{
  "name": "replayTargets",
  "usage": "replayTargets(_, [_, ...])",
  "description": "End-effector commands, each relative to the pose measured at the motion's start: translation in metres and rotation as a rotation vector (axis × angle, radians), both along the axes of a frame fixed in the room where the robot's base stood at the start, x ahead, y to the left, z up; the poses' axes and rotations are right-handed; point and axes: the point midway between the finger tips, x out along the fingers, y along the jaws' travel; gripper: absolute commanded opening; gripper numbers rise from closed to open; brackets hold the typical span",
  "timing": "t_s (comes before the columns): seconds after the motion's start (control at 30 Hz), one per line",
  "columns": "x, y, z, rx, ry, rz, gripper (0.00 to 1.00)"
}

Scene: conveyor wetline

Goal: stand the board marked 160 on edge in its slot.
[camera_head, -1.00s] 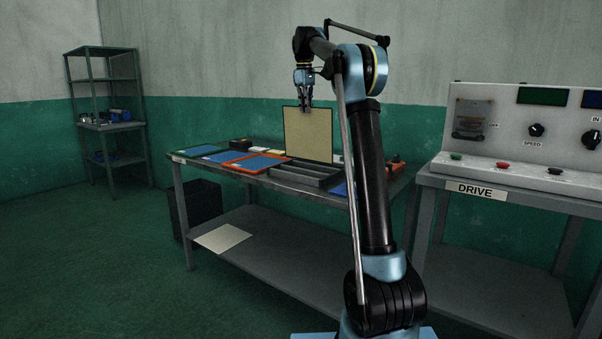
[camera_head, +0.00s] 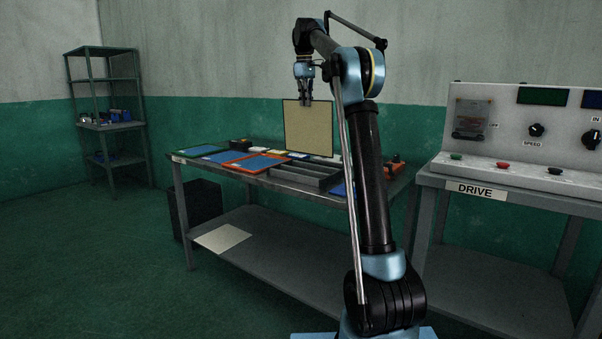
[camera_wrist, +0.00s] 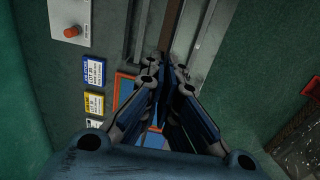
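My gripper (camera_head: 307,103) is shut on the top edge of a tan square board (camera_head: 309,130) with a dark rim. The board hangs upright above the table, and its lower edge looks clear of the grey slotted rack (camera_head: 318,182). No number is readable on its face. In the wrist view my gripper (camera_wrist: 165,78) points down with its fingers close together, and the board is mostly hidden there. Long grey rails of the rack (camera_wrist: 205,30) run below the fingers, with a brown strip between them.
The table (camera_head: 235,176) also bears blue panels, one in an orange frame (camera_head: 256,163), and a dark box (camera_head: 240,145). Blue and yellow labels (camera_wrist: 93,72) lie beside the rack. The DRIVE console (camera_head: 520,150) stands at the right. A dark bin (camera_head: 197,205) is at left.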

Motion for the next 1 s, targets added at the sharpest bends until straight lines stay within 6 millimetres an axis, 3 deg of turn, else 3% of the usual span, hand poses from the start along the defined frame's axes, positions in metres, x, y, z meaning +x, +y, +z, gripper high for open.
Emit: replayTargets(1.0, [0.0,0.0,0.037,0.0,0.0,0.0,0.0])
